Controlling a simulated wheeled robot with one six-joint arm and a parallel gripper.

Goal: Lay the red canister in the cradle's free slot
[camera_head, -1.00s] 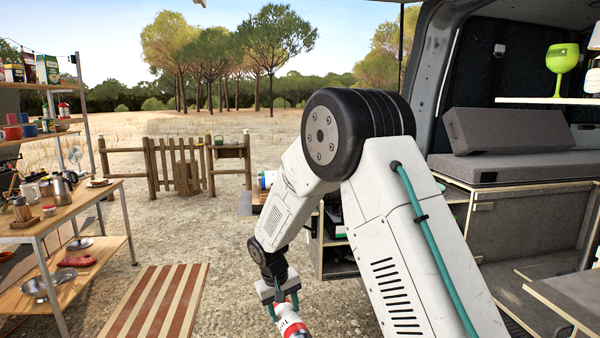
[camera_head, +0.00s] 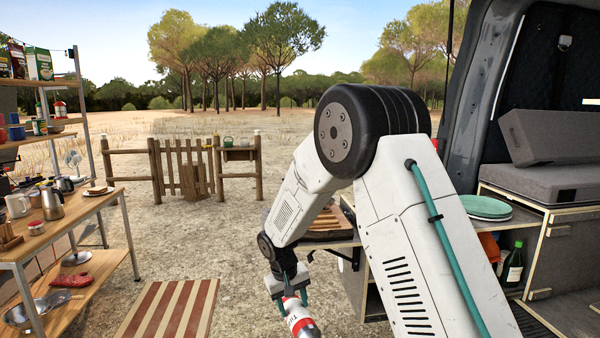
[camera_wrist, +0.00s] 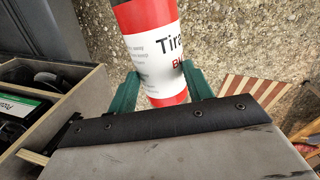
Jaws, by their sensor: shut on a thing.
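My gripper (camera_head: 290,299) is at the lower middle of the head view, low over the ground and in front of the van's side. It is shut on the red canister (camera_head: 302,321), which has a white label band. In the wrist view the canister (camera_wrist: 150,50) sits between the two green fingers of my gripper (camera_wrist: 160,88), its red end and printed label showing. Its far end runs out of the frame. The cradle cannot be made out in these frames.
A counter (camera_head: 338,238) with a slatted wooden board (camera_head: 325,224) extends from the van behind my arm. A wooden drawer (camera_wrist: 60,95) with dark items lies left in the wrist view. A wooden table (camera_head: 70,220) stands left. A striped mat (camera_head: 170,310) lies on open gravel.

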